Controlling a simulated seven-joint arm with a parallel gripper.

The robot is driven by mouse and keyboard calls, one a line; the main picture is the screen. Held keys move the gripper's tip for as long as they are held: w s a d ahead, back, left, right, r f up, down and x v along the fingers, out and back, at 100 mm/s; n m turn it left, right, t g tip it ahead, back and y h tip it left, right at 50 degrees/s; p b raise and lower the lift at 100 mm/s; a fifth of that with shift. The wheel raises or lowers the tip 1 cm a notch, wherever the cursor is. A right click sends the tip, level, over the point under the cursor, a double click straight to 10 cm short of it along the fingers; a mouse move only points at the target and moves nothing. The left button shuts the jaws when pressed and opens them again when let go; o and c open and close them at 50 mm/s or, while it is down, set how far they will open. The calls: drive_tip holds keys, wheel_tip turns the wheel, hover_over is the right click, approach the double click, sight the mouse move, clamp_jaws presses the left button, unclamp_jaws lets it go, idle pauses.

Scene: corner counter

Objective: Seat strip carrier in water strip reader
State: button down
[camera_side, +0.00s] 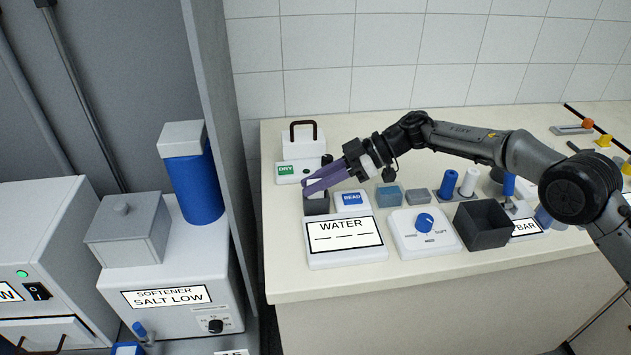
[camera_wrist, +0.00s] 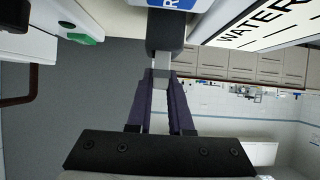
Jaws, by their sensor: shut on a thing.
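The water strip reader (camera_side: 346,258) is a white unit at the counter's left end, with a WATER display showing dashes. Behind the display are a dark slot block (camera_side: 316,205) and a blue READ button (camera_side: 352,199). My gripper (camera_side: 308,186) has purple fingers reaching left, just above the dark block. In the wrist view my gripper (camera_wrist: 161,78) is shut on a narrow pale strip carrier (camera_wrist: 161,62). The carrier's far end meets the dark block (camera_wrist: 165,30) in that view. I cannot tell how deep it sits, since the fingers cover part of it.
A white DRY unit (camera_side: 287,172) with a dark handle stands behind the reader. A knob unit (camera_side: 424,240) and an open dark bin (camera_side: 483,226) are to the right. Small blue and grey blocks (camera_side: 389,197) stand near the forearm. The counter's left front corner is clear.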

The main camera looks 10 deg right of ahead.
drive_tip(key=shift+f, duration=0.15)
drive_tip(key=c, duration=0.8)
unclamp_jaws()
drive_tip(key=shift+d+r, duration=0.15)
drive_tip(key=shift+r, duration=0.1)
drive_tip(key=v, duration=1.1)
drive_tip(key=shift+d+r, duration=0.15)
drive_tip(key=shift+d, duration=0.2)
